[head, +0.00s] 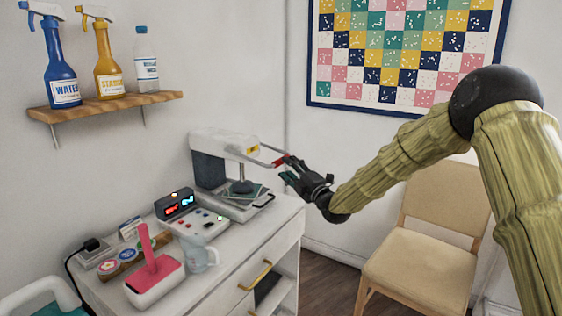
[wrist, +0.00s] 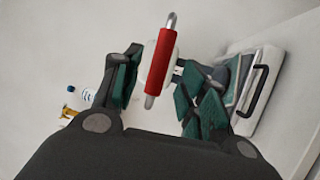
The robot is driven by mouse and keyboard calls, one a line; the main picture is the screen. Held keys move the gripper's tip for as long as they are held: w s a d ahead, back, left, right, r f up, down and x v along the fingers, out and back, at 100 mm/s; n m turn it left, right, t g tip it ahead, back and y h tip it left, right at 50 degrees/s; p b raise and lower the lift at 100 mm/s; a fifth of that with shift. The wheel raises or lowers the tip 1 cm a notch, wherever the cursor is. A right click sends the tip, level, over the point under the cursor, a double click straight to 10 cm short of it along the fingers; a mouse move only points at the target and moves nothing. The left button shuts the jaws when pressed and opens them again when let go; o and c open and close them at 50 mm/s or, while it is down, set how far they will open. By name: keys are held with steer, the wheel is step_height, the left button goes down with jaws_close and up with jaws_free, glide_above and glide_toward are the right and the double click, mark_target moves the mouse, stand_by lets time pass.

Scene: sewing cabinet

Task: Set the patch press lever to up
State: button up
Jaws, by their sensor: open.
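The patch press (head: 222,150) is a white and dark grey machine on the cabinet's far end. Its lever (head: 262,149) reaches out from the press head to a red grip (head: 280,160), roughly level in the head view. The red grip also shows in the wrist view (wrist: 158,62), lying between my two fingers. My gripper (head: 287,170) is open around the grip, with green finger pads. In the wrist view my gripper (wrist: 160,78) shows a gap beside the left finger; contact at the right finger is unclear.
The press base with a black handle (wrist: 258,90) lies to the right in the wrist view. On the white cabinet top (head: 235,235) stand a control box (head: 176,206), a clear jug (head: 198,256) and a pink-handled tool (head: 150,250). A chair (head: 420,255) stands right of the cabinet.

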mark_target(283, 163)
steer(key=shift+p+x, duration=0.3)
steer(key=shift+x, duration=2.55)
jaws_close()
